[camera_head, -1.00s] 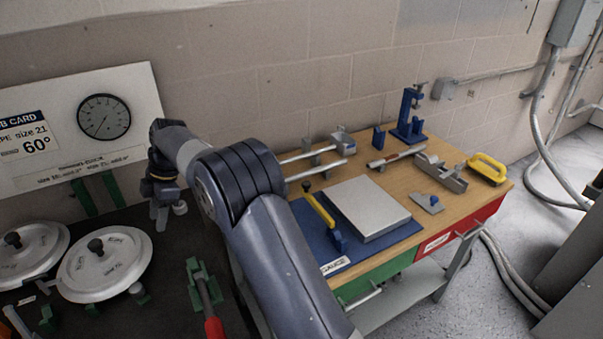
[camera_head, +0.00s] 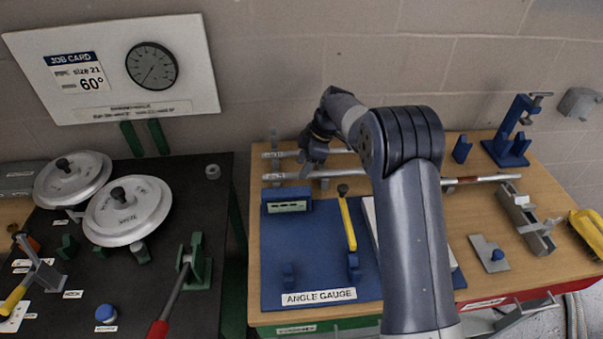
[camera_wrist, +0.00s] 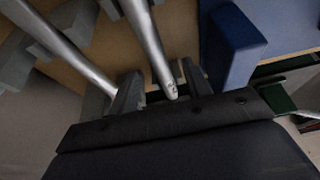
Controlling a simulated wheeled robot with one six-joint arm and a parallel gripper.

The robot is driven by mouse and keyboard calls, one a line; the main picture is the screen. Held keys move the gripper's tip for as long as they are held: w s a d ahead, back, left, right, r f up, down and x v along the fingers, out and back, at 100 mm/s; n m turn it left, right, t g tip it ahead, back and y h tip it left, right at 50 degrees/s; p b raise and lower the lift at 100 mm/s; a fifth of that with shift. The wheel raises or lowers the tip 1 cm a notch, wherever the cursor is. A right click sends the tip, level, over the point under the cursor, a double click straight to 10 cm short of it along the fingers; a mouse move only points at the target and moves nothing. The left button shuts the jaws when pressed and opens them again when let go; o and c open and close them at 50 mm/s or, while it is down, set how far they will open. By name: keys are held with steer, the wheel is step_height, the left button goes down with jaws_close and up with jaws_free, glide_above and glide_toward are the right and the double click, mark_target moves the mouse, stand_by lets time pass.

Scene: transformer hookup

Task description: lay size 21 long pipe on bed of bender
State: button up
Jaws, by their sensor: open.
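Two silver pipes lie side by side at the back left of the wooden table: a rear pipe (camera_head: 284,154) and a front pipe (camera_head: 290,176), both resting on grey supports. I cannot read the size. The bender is probably on the black bench, with round formers (camera_head: 129,211) and a red-handled lever (camera_head: 176,290).
A blue angle gauge mat (camera_head: 320,262) with a yellow arm (camera_head: 347,222) lies in front of the pipes. A blue block (camera_head: 287,202) stands close to them. A blue stand (camera_head: 511,135) and a grey channel (camera_head: 525,218) are at right. A gap separates the tables.

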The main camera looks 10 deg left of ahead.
mark_target(298, 173)
steer(key=shift+x, duration=1.6)
steer(key=shift+a+r, duration=0.1)
steer(key=shift+c, duration=0.2)
jaws_close()
steer(key=shift+w, duration=0.1)
